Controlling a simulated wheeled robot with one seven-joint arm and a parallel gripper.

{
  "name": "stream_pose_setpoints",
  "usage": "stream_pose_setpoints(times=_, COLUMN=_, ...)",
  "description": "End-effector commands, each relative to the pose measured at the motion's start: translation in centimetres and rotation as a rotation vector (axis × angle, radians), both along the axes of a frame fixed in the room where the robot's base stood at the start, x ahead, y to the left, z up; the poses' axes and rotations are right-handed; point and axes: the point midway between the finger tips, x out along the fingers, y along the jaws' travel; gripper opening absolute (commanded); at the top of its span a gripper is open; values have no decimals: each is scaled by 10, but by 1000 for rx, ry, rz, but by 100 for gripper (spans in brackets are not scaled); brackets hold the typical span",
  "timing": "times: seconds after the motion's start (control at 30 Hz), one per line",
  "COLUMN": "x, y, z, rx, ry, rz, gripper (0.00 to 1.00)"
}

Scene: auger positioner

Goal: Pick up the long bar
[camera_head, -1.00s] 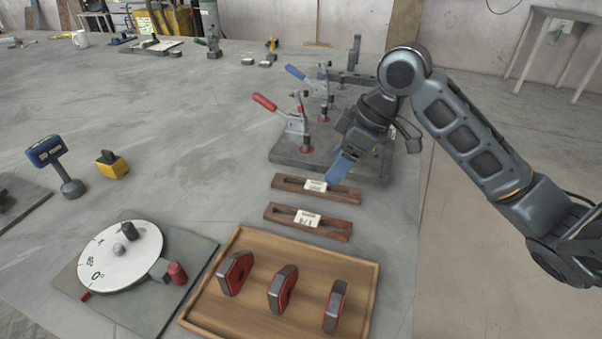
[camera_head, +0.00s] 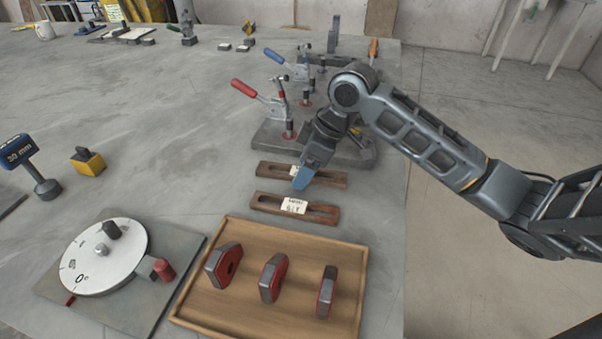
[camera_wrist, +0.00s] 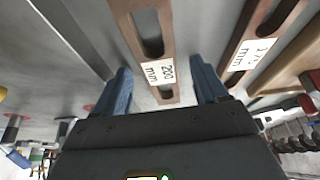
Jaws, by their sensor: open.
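The long bar is a brown slotted bar with a white label that reads 200 mm in the wrist view (camera_wrist: 124,27). In the head view it is the farther of two brown bars (camera_head: 328,179) on the table. My gripper (camera_head: 303,184) is open and points down at this bar, covering part of it near its label. I cannot tell the height of the fingertips above the table.
A similar, nearer bar (camera_head: 322,215) lies parallel. A wooden tray (camera_head: 215,312) with three red-and-grey blocks stands nearer still. A fixture plate (camera_head: 268,133) with red- and blue-handled clamps sits behind. A round dial (camera_head: 82,268) is at left. The table's right edge is close.

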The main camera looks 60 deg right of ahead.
Motion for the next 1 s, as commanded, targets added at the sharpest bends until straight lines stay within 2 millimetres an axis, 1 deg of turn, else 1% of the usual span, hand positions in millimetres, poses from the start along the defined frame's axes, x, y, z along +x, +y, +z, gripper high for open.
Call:
stream_pose_setpoints(times=0.07, x=0, y=0, z=0, rx=0, ry=0, rz=0, gripper=70)
stream_pose_setpoints(times=0.8, x=0, y=0, z=1, rx=0, ry=0, rz=0, gripper=0)
stream_pose_setpoints(times=1.0, x=0, y=0, z=1, rx=1, ry=0, rz=0, gripper=0)
